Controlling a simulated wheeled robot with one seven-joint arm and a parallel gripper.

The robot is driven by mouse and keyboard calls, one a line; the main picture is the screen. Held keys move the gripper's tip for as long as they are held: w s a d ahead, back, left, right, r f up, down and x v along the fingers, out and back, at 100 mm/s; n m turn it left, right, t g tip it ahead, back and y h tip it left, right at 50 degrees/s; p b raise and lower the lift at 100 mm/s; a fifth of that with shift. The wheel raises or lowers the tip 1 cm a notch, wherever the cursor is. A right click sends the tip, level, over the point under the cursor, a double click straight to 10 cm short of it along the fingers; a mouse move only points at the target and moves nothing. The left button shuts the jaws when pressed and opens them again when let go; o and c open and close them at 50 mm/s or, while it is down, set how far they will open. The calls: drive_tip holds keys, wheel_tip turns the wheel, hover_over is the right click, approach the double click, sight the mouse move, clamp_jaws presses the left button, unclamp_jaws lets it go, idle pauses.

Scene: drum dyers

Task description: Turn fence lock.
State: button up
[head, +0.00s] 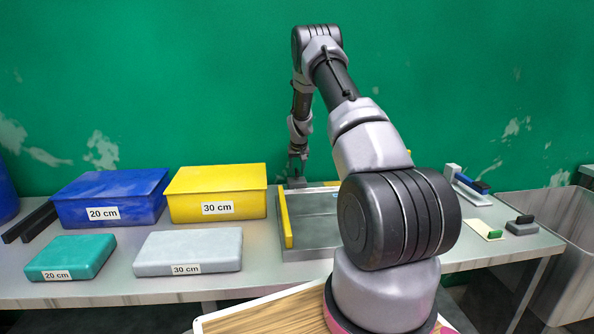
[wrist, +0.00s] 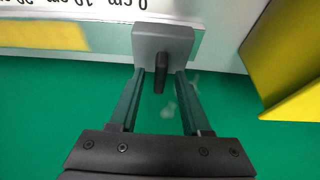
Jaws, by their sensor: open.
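The fence lock is a small grey block (wrist: 163,45) with a dark lever (wrist: 160,79), which points toward my gripper in the wrist view. In the head view the block (head: 296,182) sits at the back edge of the metal plate, near the yellow fence bar (head: 286,220). My gripper (wrist: 160,74) is open. Its two fingers stand on either side of the dark lever, with a gap visible on both sides. In the head view my gripper (head: 297,160) is just above the block; fine contact there is too small to tell.
A ruler strip (wrist: 85,8) with cm marks runs beside the block. The yellow 30 cm box (head: 218,190) and blue 20 cm box (head: 112,195) stand left of the plate (head: 310,232). Teal (head: 70,257) and grey (head: 188,250) slabs lie in front. A grey bin (head: 560,240) stands right.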

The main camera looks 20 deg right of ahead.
clamp_jaws()
drive_tip(key=shift+n, duration=0.3)
drive_tip(key=shift+d+n+y, duration=0.2)
drive_tip(key=shift+n+y, duration=0.4)
drive_tip(key=shift+n, duration=0.6)
drive_tip(key=shift+n+y, duration=1)
drive_tip(key=shift+n, duration=1.6)
unclamp_jaws()
